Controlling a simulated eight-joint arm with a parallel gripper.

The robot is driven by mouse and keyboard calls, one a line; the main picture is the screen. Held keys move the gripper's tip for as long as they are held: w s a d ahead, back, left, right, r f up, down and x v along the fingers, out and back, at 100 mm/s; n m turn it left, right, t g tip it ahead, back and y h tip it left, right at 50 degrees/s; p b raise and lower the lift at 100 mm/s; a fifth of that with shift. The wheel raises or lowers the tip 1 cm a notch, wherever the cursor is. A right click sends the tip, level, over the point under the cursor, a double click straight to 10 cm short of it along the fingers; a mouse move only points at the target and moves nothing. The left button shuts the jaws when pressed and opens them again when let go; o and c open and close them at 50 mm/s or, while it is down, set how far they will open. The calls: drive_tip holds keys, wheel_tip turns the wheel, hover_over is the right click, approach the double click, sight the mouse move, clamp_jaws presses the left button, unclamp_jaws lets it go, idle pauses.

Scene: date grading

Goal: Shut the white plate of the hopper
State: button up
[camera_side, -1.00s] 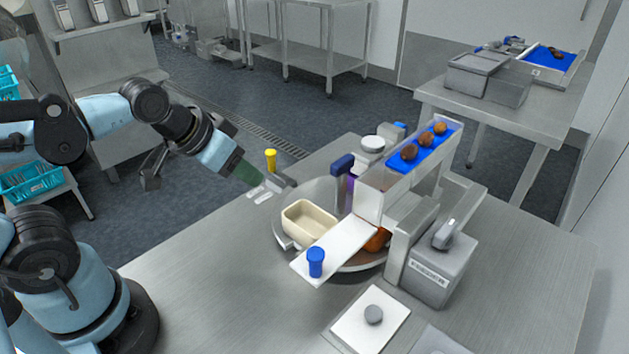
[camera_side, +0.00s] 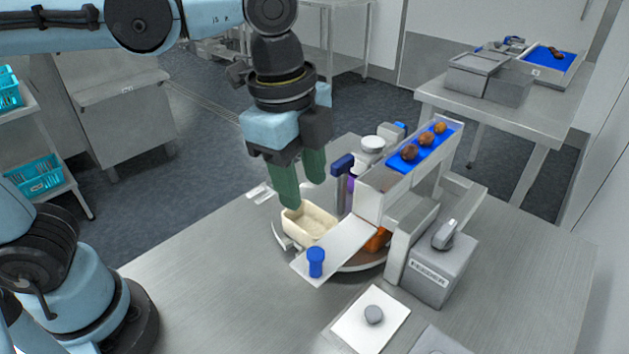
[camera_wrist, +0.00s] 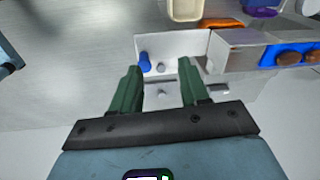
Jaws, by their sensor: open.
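The white plate (camera_side: 345,243) of the hopper sticks out from the hopper's lower end, with a blue knob (camera_side: 316,261) standing at its outer end. The hopper (camera_side: 372,205) is a sloping white channel with a blue bed holding several brown dates (camera_side: 425,139). My gripper (camera_side: 303,192) points down with its green fingers apart and empty. In the side view it appears above the cream tray, left of the plate and apart from the knob. In the wrist view the plate (camera_wrist: 185,43) and blue knob (camera_wrist: 145,62) show beyond and between the fingertips (camera_wrist: 157,66).
A cream tray (camera_side: 291,224) sits beside the plate on a round turntable, partly hidden. A blue-topped post (camera_side: 343,165) stands close behind it. A grey box (camera_side: 440,272) stands right of the hopper. A white card with a grey knob (camera_side: 374,314) lies in front. The table's left front is clear.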

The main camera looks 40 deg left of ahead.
sight(315, 253)
drive_tip(key=s+d+r+m+g, duration=0.1)
drive_tip(key=s+d+m, duration=0.1)
drive_tip(key=d+m, duration=0.25)
drive_tip(key=shift+y, duration=0.4)
drive_tip(key=f, duration=1.1)
drive_tip(key=shift+w+a+f, duration=0.1)
drive_tip(key=shift+a+f, duration=0.1)
drive_tip(key=shift+c, duration=0.4)
clamp_jaws()
